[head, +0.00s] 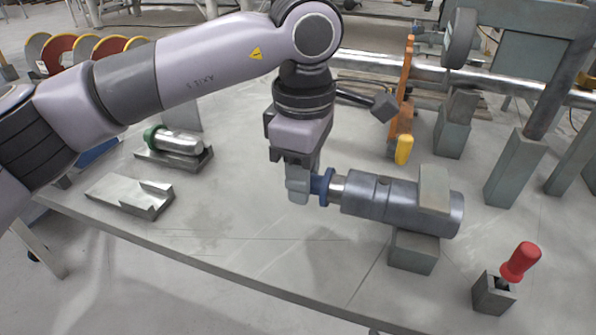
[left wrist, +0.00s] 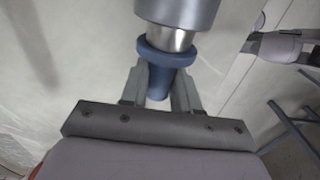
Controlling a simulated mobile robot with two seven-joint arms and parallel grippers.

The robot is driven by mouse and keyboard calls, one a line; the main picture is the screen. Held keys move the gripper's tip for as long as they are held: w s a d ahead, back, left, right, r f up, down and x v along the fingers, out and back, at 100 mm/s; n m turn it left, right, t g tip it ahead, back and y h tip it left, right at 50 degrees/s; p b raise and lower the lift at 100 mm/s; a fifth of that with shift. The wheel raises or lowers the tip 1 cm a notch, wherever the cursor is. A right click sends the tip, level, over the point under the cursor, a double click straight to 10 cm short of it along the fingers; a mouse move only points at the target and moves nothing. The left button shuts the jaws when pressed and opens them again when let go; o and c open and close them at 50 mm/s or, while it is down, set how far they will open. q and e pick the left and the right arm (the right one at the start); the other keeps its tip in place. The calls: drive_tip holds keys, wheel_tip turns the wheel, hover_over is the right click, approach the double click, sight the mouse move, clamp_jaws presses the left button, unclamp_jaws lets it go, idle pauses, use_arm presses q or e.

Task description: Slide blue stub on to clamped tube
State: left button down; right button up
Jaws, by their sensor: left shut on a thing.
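The clamped tube (head: 375,198) is a grey metal cylinder lying across a block, with a narrower bright end facing left. The blue stub (head: 322,186) is at that narrow end, in line with it. My left gripper (head: 298,187) is shut on the blue stub from above. In the left wrist view the stub (left wrist: 165,70) sits between the two fingers (left wrist: 163,88), its wide collar against or around the bright end of the tube (left wrist: 176,13). I cannot tell how far the collar overlaps the tube. My right gripper is not in view.
The clamp block (head: 413,250) bears the tube. A red-handled tool (head: 520,262) stands in a holder at front right. An orange bar clamp (head: 403,100) is behind. A silver cylinder with a green end (head: 178,142) and an empty metal cradle (head: 130,195) lie at left. The front-left tabletop is clear.

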use_arm(q)
drive_tip(key=shift+s+d+r, duration=0.15)
drive_tip(key=shift+d, duration=0.35)
drive_tip(key=shift+s+d+r, duration=0.1)
drive_tip(key=shift+d, duration=0.4)
